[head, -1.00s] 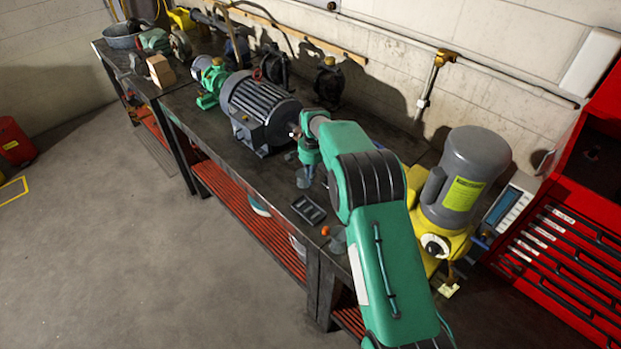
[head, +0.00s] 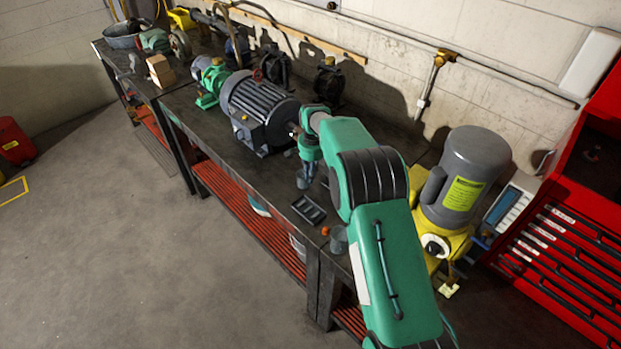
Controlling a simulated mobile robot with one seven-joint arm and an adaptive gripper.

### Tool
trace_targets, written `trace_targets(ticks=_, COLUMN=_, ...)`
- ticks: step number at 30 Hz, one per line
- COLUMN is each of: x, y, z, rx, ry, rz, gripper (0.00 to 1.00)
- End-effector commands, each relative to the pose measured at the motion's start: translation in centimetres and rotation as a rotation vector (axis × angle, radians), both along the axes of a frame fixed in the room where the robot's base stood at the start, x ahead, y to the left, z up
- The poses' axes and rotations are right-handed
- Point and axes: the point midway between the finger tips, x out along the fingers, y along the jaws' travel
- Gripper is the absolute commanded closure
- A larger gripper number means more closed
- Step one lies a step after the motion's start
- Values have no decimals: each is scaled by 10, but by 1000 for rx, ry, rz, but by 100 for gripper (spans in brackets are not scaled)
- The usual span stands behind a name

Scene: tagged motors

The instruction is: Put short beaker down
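My gripper (head: 303,182) points down over the workbench, between the large grey motor and the shallow tray. It is small and dark in the head view. I cannot tell whether its fingers are open or shut, or whether a beaker is between them. A small grey cup-like vessel (head: 338,240) stands near the bench's front edge, partly beside my green arm; it may be a beaker, but its type is too small to tell. No short beaker can be made out for certain.
The dark workbench (head: 215,135) carries a large grey motor (head: 262,110) left of my gripper. A shallow compartment tray (head: 308,210) and a small orange item (head: 325,231) lie near the front edge. A yellow-based grey motor (head: 462,180) stands right of my arm.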

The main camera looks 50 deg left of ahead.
Motion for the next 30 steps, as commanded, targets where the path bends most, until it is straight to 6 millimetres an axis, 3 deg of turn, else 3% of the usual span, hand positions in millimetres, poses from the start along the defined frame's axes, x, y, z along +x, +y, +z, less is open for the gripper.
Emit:
trace_targets(ticks=18, x=1, y=-3, z=92, rx=1, ry=-1, rz=0, gripper=88)
trace_targets(ticks=30, x=1, y=-4, z=104, rx=-1, ry=1, rz=0, gripper=88)
